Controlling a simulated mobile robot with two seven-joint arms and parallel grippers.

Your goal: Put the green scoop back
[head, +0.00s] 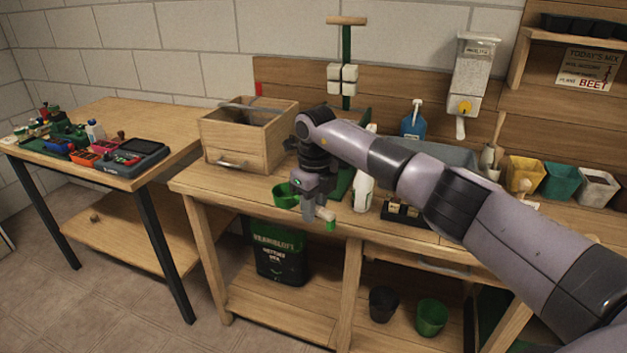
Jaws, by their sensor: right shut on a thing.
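The green scoop has a round green bowl (286,195) and a pale handle with a green end (331,224). My right gripper (316,212) is shut on the scoop's handle, over the front edge of the workbench (390,230). The bowl is to the left of the gripper and the handle end to its right. The fingers hide the middle of the scoop. I cannot tell whether the bowl touches the bench top. My left gripper is not in view.
A wooden box (240,150) stands left of the gripper. A white bottle (363,192) and a small black tray (402,213) stand to its right. Behind are a green post with white blocks (347,90) and a blue bottle (412,123). Colored pots (560,180) line the right.

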